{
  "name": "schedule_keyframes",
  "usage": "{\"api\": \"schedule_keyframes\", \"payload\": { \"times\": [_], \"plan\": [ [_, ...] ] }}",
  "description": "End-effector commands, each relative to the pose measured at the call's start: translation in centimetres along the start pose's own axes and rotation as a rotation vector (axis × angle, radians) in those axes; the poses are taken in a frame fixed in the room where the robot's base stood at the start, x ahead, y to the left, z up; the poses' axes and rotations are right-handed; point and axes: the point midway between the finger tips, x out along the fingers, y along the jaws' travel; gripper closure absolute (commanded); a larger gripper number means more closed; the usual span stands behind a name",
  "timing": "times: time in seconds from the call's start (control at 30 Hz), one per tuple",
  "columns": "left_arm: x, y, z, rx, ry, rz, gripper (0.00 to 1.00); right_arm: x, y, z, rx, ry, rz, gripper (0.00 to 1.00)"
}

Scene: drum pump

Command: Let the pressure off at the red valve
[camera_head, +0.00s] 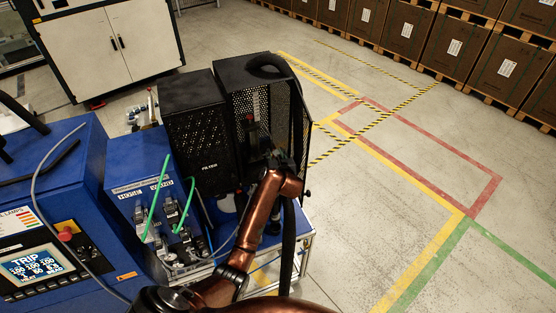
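A small red part (250,118) shows against the black mesh guard (297,100); it is too small to tell whether it is the red valve. Another small red tip (152,91) tops a thin post behind the blue box. My copper-coloured arm rises from the bottom, left of centre, and I take it as my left arm. Its dark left gripper (272,157) is at the front of the mesh guard, just below the first red part. Its fingers blend into the black behind, so their opening and any contact are unclear. My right gripper is out of view.
A black box marked FILTER (207,150) stands beside the guard. A blue labelled box (128,190) carries green hoses (157,200). The blue cabinet's screen (36,266) reads TRIP, near a red button (65,235). Marked floor (400,170) at right is clear.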

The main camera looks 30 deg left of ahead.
Motion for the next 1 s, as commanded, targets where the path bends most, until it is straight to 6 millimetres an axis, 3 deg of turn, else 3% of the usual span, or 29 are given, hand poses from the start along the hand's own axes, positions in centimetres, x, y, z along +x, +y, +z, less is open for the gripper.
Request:
{"api": "schedule_keyframes", "payload": {
  "times": [0.2, 0.43, 0.63, 1.0],
  "plan": [
    [-4.8, -0.1, -0.1, -0.004, 0.002, -0.002, 0.71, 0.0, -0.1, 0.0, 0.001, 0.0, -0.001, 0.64],
    [-8.5, 0.0, 0.0, -0.001, 0.0, -0.001, 0.71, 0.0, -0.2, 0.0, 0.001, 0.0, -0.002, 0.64],
    [-9.8, 0.1, 0.0, -0.001, 0.001, 0.0, 0.71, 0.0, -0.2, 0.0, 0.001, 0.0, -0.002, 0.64],
    [-9.8, 0.0, 0.0, 0.0, 0.001, 0.0, 0.71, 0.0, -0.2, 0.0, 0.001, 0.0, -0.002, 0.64]
  ]
}}
